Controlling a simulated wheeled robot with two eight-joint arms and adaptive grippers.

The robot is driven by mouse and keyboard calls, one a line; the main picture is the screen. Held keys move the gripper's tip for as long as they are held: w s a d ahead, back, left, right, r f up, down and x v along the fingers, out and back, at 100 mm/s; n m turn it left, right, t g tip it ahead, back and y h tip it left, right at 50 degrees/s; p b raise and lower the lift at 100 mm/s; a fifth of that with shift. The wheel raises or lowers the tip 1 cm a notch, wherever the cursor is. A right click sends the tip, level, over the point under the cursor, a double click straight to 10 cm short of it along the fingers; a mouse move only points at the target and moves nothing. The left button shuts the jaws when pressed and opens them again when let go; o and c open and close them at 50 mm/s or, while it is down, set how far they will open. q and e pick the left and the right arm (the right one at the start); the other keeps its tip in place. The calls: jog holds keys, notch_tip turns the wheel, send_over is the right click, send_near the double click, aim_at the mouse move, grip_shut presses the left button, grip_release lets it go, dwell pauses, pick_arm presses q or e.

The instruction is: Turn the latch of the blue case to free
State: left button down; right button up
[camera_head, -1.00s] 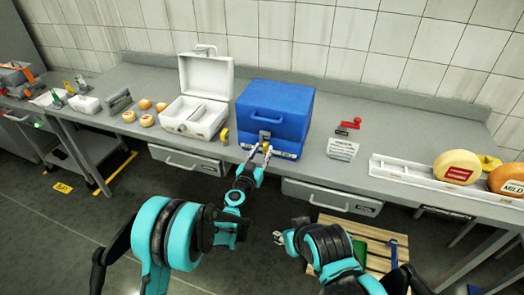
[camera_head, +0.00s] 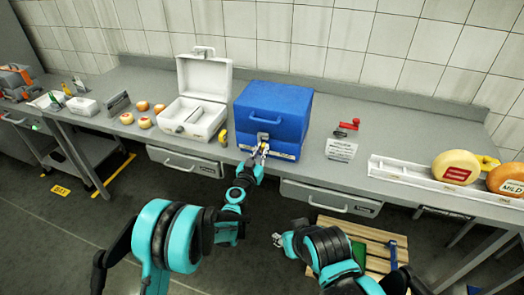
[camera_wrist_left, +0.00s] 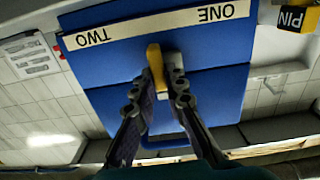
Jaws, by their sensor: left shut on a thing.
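The blue case (camera_head: 272,115) stands closed on the bench, with a carrying handle on its front. In the left wrist view the case (camera_wrist_left: 110,100) fills the middle, upside down, with a white strip (camera_wrist_left: 155,27) reading ONE and TWO. The latch is a yellow lever (camera_wrist_left: 156,70) on the case front; in the head view the latch (camera_head: 264,137) is partly hidden by the gripper. My left gripper (camera_head: 262,151) is at the latch; in the wrist view its fingers (camera_wrist_left: 165,95) are closed on the yellow lever from both sides. My right gripper (camera_head: 280,238) is low in front of the bench, its fingers too small to judge.
An open white case (camera_head: 195,115) stands left of the blue case. A red-handled item (camera_head: 347,126) and a paper card (camera_head: 341,150) lie to its right. A white tray (camera_head: 410,172) with cheese wheels is farther right. Small cheeses (camera_head: 145,122) lie at left.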

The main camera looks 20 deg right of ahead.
pick_arm(q)
jog(key=shift+w+a+f+n+b, duration=0.15)
jog(key=shift+n+b, duration=0.6)
jog(key=shift+n, duration=2.15)
jog(key=shift+w+a+f+n+b, duration=0.2)
jog(key=shift+n+b, duration=0.5)
jog(key=shift+n, duration=2.2)
jog(key=shift+s+a+f+n+b, duration=0.2)
jog(key=shift+n+b, duration=0.55)
jog(key=shift+n, duration=2.15)
jog(key=shift+w, duration=0.15)
jog(key=shift+f, duration=0.1)
jog(key=c, duration=1.6)
grip_release()
jog(key=shift+o, duration=0.2)
